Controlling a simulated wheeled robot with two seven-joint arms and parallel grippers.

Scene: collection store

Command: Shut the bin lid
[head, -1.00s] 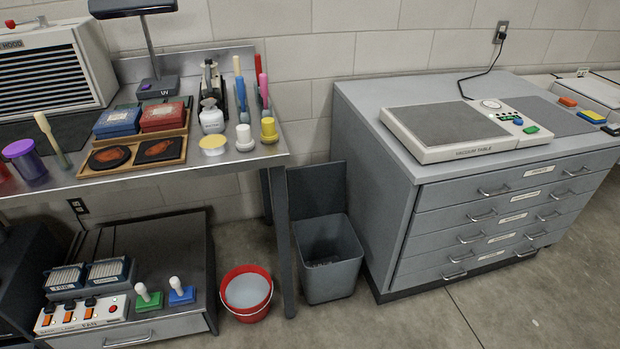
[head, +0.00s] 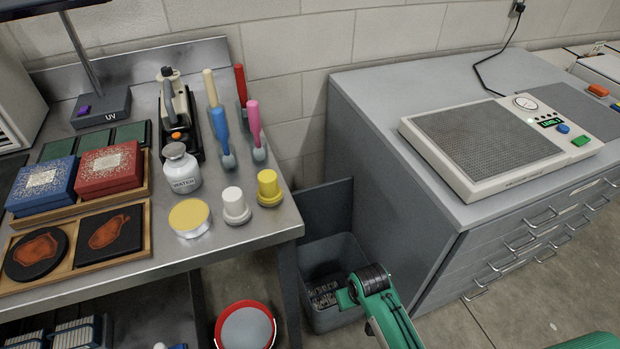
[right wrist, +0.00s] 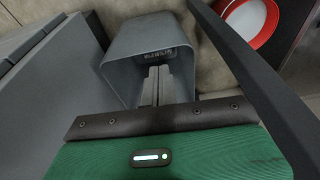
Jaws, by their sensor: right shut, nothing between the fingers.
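The grey bin (head: 313,314) stands on the floor between the bench and the drawer cabinet. Its lid (head: 327,210) is open, standing upright at the bin's back. Some dark litter lies inside the bin. My right arm reaches in front of the bin in the head view and covers part of it; the fingers cannot be made out there. In the right wrist view my right gripper (right wrist: 156,85) is shut and empty, with its fingers pointing at the bin (right wrist: 125,45). Whether they touch it cannot be told. My left gripper is not in view.
A bench leg (head: 289,290) stands close to the bin's left, with a red bucket (head: 245,308) beyond it. The drawer cabinet (head: 400,200) is close on the right. Bottles, stamps and boxes crowd the bench top (head: 270,228). Floor at the lower right is clear.

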